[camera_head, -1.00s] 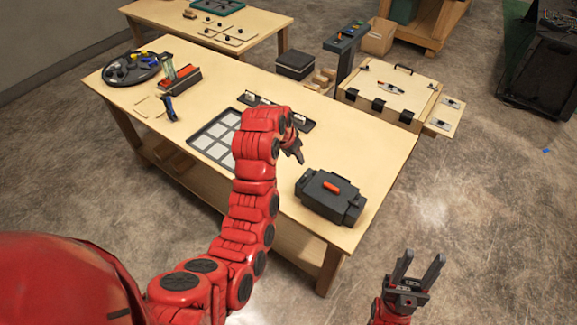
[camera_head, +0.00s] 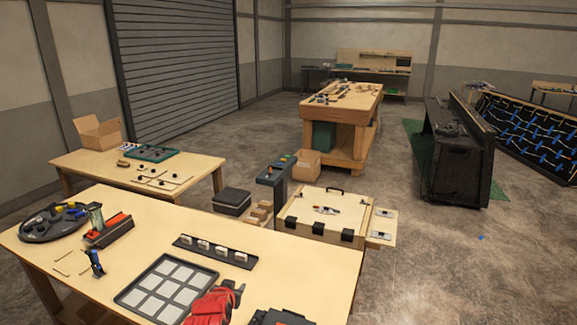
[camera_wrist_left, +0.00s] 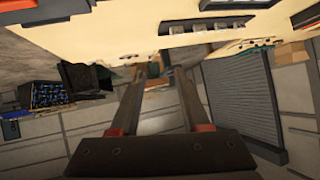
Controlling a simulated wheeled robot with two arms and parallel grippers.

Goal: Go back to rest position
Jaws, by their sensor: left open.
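My left gripper (camera_head: 229,290) shows at the bottom of the head view, with red arm parts and dark fingers over the near table (camera_head: 320,262), beside the right edge of a tray with pale square tiles (camera_head: 158,304). In the left wrist view, the two dark fingers of the left gripper (camera_wrist_left: 157,80) stand apart with nothing between them. That view looks upside down across the table and the room. My right gripper is out of both current views.
A black box (camera_head: 280,317) is cut off at the bottom edge. A dark rack with white blocks (camera_head: 214,251) lies behind the tiles. A dark pedestal (camera_head: 272,190) and a wooden case (camera_head: 298,222) stand beyond the table. Open floor (camera_head: 450,265) lies to the right.

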